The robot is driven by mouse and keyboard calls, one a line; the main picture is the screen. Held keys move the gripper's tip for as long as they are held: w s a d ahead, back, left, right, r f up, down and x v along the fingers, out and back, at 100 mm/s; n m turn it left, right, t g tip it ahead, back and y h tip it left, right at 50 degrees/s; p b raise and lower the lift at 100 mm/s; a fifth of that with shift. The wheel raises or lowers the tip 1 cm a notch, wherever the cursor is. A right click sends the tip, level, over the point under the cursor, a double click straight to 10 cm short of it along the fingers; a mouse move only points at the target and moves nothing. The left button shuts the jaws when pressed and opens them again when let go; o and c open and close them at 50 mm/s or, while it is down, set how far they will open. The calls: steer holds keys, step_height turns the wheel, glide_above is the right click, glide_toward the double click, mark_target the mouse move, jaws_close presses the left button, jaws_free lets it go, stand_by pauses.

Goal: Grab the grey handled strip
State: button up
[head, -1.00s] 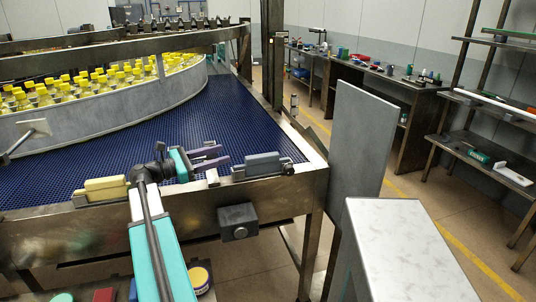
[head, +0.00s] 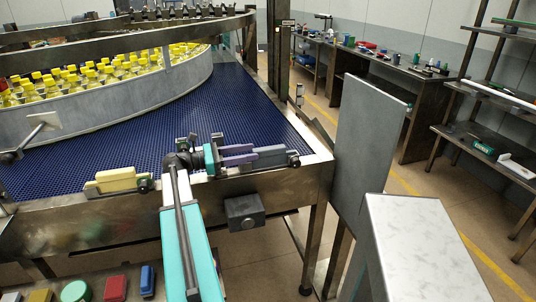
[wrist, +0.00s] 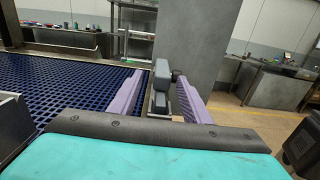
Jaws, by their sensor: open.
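The grey handled strip (head: 272,154) sits on the near metal rail of the conveyor, close to its right corner, with a dark knob at its right end. In the wrist view the strip (wrist: 161,78) stands end-on between my fingers. My gripper (head: 252,153) has purple fingers pointing right at the strip's left end. It is open; in the wrist view my gripper (wrist: 154,86) has one finger on each side of the strip with gaps visible. Whether a finger touches it cannot be told.
A yellow strip (head: 116,180) lies on the same rail to the left. A grey upright panel (head: 366,140) stands just right of the conveyor corner. Yellow-capped bottles (head: 110,72) stand behind a curved guide. The blue belt (head: 242,110) beyond the rail is clear.

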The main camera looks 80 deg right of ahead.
mark_target(263, 148)
steer(key=shift+s+d, duration=0.1)
steer(key=shift+s, duration=0.15)
steer(key=shift+p+x, duration=0.7)
steer(key=shift+x, duration=1.9)
steer(key=shift+s, duration=0.1)
steer(key=shift+c, duration=0.5)
jaws_close()
